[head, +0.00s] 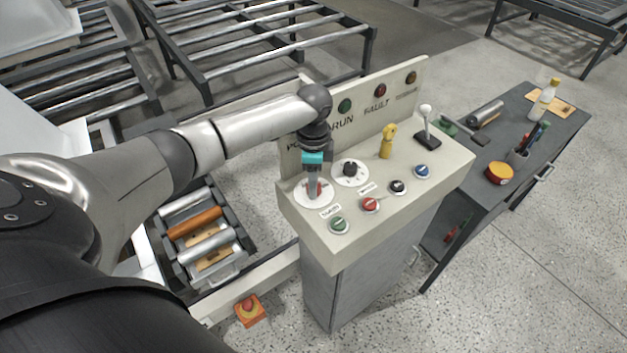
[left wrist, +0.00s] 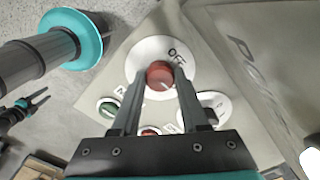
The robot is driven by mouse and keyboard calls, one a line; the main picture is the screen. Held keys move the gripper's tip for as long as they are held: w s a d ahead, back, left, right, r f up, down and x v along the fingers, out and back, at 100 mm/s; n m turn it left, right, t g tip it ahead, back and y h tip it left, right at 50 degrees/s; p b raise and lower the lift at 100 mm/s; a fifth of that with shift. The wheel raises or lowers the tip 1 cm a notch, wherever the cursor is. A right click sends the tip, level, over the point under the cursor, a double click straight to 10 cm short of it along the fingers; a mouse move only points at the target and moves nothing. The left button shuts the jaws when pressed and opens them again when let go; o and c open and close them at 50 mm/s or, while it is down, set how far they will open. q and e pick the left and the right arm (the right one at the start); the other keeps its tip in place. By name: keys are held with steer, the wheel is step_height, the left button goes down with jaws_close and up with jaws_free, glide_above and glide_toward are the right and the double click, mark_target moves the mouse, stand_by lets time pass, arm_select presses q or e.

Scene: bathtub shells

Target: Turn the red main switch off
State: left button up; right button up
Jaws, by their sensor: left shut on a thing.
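The red main switch (head: 319,188) is a red knob on a round white plate (head: 303,197) at the left end of the sloped console top. My left gripper (head: 314,190) reaches down over it and is shut on the knob. In the left wrist view the red knob (left wrist: 159,75) sits between the two fingertips, and the word OFF shows on the plate (left wrist: 148,50) above and right of it. A pale mark shows on the knob, but I cannot tell which label it points to. A small dark forked end (left wrist: 27,104), apparently my right gripper, shows at the left edge.
A black rotary dial (head: 350,169) stands close to the right of the switch. Green (head: 339,224), red (head: 370,204), black and blue buttons line the front. A yellow key-like handle (head: 387,141) and a lever (head: 427,127) stand farther right.

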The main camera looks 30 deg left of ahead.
arm_select(q)
jaws_close()
steer(key=shift+r+n+p, duration=0.15)
steer(key=shift+n+p, duration=0.45)
steer(key=shift+p, duration=0.4)
steer(key=n+p, duration=0.4)
steer(key=p, duration=0.1)
steer(key=shift+d, duration=0.1)
steer(key=n+p, duration=0.2)
steer(key=n, duration=0.1)
steer(key=n+p, duration=0.2)
steer(key=n, duration=0.2)
steer(key=shift+p, duration=0.3)
steer(key=n+p, duration=0.1)
steer(key=n, duration=0.1)
steer(key=shift+n, duration=0.4)
steer(key=shift+n+p, duration=0.45)
steer(key=shift+n, duration=0.95)
steer(key=shift+w, duration=0.1)
